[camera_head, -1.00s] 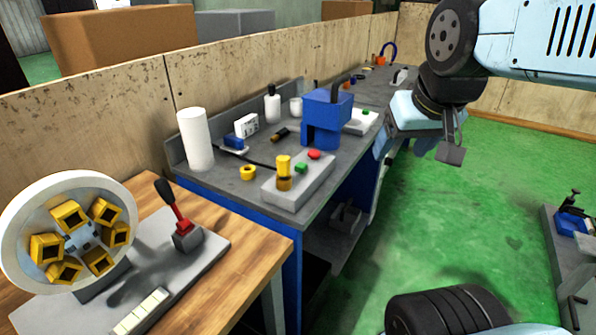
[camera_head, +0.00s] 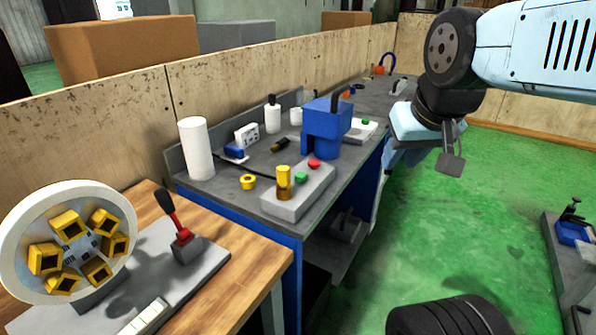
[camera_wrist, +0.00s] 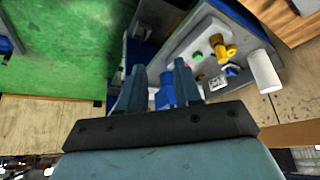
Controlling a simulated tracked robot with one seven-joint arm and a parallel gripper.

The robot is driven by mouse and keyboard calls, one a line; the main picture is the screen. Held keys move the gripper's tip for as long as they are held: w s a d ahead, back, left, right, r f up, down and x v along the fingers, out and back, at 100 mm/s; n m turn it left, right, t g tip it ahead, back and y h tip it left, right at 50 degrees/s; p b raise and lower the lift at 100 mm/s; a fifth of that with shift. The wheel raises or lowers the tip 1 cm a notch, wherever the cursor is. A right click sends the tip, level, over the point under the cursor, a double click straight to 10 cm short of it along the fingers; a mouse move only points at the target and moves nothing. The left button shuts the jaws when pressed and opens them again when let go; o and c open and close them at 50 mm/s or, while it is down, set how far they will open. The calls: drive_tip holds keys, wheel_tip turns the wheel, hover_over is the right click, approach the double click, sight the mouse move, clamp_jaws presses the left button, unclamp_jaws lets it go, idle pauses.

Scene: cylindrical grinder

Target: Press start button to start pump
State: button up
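A grey control box (camera_head: 296,204) sits on the front of the blue workbench. It carries a green button (camera_head: 301,177), a red button (camera_head: 314,164) and a yellow upright part (camera_head: 283,182). A second green button (camera_head: 366,121) is on a pale box behind the blue machine (camera_head: 322,125). No labels are legible, so I cannot tell which green button starts the pump. In the wrist view, a green button (camera_wrist: 198,56) shows beyond my gripper (camera_wrist: 157,84), whose two fingers are apart with nothing between them gripped. In the head view, my gripper hangs right of the bench, clear of the buttons.
A wooden table (camera_head: 262,243) with a round plate of yellow parts (camera_head: 68,240) and a red lever (camera_head: 180,230) stands at front left. A white cylinder (camera_head: 197,150) stands on the bench. Green floor (camera_head: 450,230) is open to the right. Another bench (camera_head: 565,255) stands far right.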

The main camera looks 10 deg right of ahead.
clamp_jaws()
idle(1.2)
